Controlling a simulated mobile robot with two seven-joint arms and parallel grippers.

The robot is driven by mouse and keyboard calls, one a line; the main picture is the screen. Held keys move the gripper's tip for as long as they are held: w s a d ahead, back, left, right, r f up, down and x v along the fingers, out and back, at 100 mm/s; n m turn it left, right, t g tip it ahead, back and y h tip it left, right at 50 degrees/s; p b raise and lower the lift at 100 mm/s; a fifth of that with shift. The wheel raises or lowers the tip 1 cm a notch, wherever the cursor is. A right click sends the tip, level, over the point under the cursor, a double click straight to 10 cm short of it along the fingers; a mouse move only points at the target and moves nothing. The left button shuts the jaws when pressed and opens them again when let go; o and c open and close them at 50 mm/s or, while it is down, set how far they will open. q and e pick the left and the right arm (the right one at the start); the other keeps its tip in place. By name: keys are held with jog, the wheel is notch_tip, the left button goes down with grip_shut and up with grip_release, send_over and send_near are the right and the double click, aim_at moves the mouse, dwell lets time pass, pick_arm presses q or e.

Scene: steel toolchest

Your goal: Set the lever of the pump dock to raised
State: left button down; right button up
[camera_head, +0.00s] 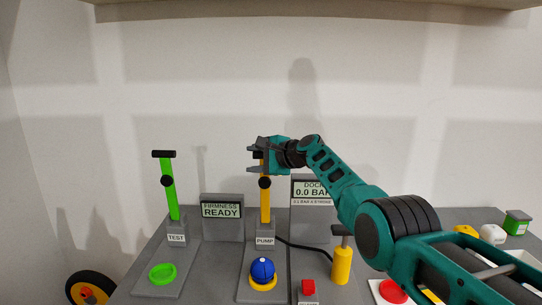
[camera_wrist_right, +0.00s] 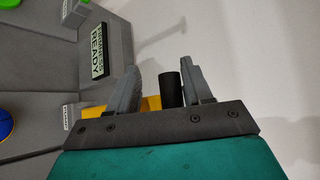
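The pump dock's lever (camera_head: 265,202) is a yellow bar that stands upright behind the PUMP label (camera_head: 265,241), with a black pivot partway up. Its top is partly hidden by my right gripper (camera_head: 255,154). In the right wrist view, the lever's black handle (camera_wrist_right: 170,88) sits between the two fingers of the right gripper (camera_wrist_right: 160,88). It is close to the right-hand finger, with a gap to the other, so the gripper looks open around it. A blue ball (camera_head: 262,268) rests in a yellow ring on the pump dock. My left gripper is out of view.
A green TEST lever (camera_head: 169,190) stands upright to the left, with a green ring (camera_head: 162,273) before it. The FIRMNESS READY display (camera_head: 222,211) is between the levers.

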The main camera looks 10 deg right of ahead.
jog(key=shift+d+f, duration=0.25)
jog(key=shift+d, duration=0.8)
jog(key=shift+s+d+r, duration=0.3)
jog(key=shift+s+r, duration=0.1)
jog(key=shift+s, duration=0.3)
jog(key=a+v, duration=0.1)
jog(key=v, duration=0.9)
jog(key=shift+s+r+p, duration=0.35)
jog(key=shift+s, duration=0.15)
jog(key=shift+a, duration=0.15)
